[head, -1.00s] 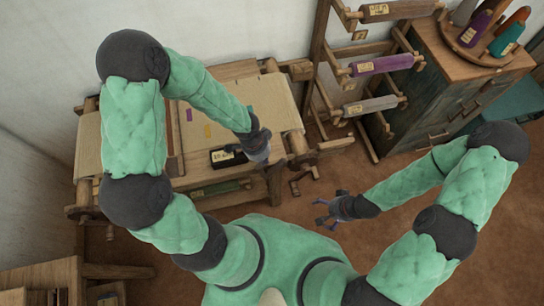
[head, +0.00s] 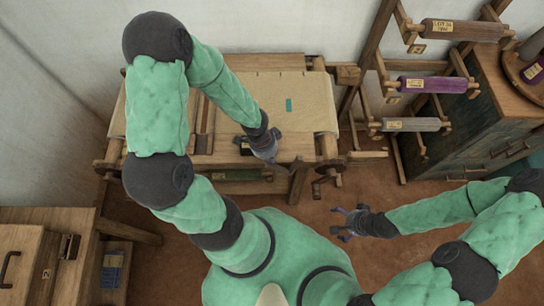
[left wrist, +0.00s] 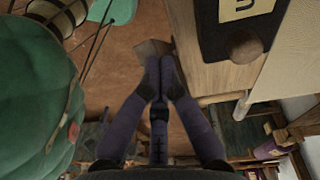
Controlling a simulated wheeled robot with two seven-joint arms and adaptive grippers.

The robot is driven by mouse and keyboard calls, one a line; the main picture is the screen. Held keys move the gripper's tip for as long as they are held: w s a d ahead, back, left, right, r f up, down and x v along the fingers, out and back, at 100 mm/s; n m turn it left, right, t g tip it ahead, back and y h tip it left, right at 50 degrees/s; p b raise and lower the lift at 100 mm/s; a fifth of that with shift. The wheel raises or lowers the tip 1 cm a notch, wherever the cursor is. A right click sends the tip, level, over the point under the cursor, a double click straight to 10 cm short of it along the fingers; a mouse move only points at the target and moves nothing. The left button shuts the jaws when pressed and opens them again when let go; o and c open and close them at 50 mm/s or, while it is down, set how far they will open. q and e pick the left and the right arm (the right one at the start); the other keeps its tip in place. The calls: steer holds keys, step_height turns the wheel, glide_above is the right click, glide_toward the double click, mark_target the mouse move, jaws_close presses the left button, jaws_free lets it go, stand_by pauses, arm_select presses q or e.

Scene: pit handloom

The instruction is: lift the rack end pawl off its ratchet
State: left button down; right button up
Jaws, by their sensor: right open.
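The wooden loom (head: 300,148) with pale cloth (head: 310,100) stands ahead of me in the head view. I cannot pick out the rack end pawl or its ratchet; wooden fittings (head: 327,172) show at the loom's front right corner. My right gripper (head: 340,226) is open and empty over the floor.
A rack with several wound rollers (head: 440,84) stands right of the loom, beside a wooden cabinet (head: 490,140). A wooden bench (head: 50,220) is at the left. The brown floor (head: 390,172) before the loom is mostly clear.

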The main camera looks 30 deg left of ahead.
stand_by(0.4)
arm_select(q)
steer(key=s+a+r+p, duration=0.1)
steer(key=a+r+p, duration=0.3)
steer(key=r+p, duration=0.3)
step_height(320, 180, up, 4)
steer(key=shift+f+p, duration=0.1)
steer(key=shift+p, duration=0.2)
steer(key=shift+s+d, duration=0.1)
stand_by(0.5)
